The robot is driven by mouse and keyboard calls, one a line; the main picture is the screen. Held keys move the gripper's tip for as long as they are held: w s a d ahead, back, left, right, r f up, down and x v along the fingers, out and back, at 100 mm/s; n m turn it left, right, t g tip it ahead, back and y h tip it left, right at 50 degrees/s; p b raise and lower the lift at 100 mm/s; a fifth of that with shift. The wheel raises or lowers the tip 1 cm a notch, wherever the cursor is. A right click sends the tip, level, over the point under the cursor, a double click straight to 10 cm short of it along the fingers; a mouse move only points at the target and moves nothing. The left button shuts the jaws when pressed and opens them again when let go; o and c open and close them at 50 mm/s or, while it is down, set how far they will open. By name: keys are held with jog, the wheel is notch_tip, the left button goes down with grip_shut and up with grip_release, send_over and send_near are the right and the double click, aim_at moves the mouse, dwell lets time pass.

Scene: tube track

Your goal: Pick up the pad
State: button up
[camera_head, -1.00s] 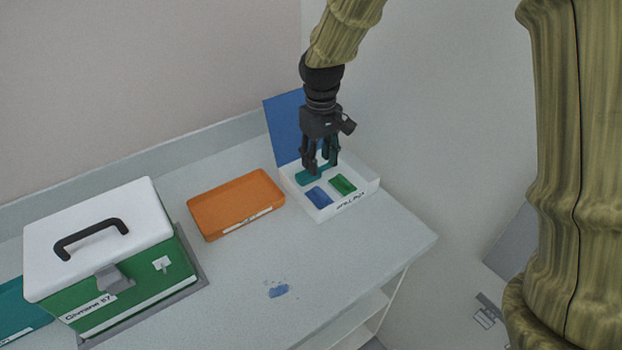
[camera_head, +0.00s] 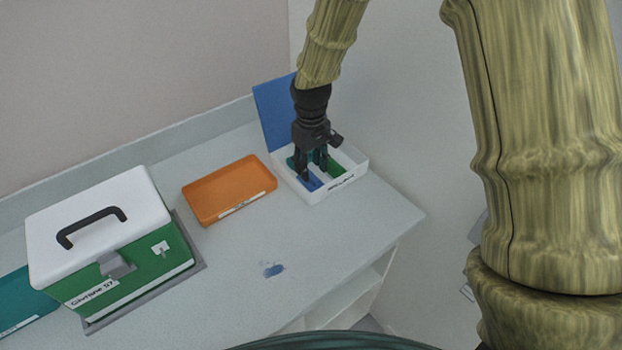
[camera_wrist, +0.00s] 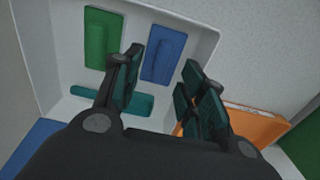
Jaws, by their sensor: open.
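A white open box (camera_head: 350,184) on the bench holds three pads, green, blue and teal. The green pad (camera_wrist: 103,38) and the blue pad (camera_wrist: 163,52) have raised ridges. The teal pad (camera_wrist: 115,102) lies across the box on the lid side and is partly behind a finger. My gripper (camera_head: 313,172) is open and low over the box. Contact with the pad cannot be told.
The box's blue lid (camera_head: 272,110) stands up behind it. An orange tray (camera_head: 225,187) lies left of the box. A green case with a white top (camera_head: 100,208) stands further left.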

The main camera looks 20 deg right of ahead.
aim_at(311, 181)
jog(key=shift+s+f, duration=0.25)
jog(key=shift+s, duration=0.1)
jog(key=shift+f, duration=0.4)
jog(key=shift+w+f+p, duration=0.35)
jog(key=shift+w+f, duration=0.1)
jog(key=shift+f, duration=0.4)
jog(key=shift+s+r, duration=0.2)
jog(key=shift+s, duration=0.1)
jog(key=shift+w+f, duration=0.15)
jog(key=shift+w, duration=0.05)
grip_shut()
jog(key=shift+s, duration=0.1)
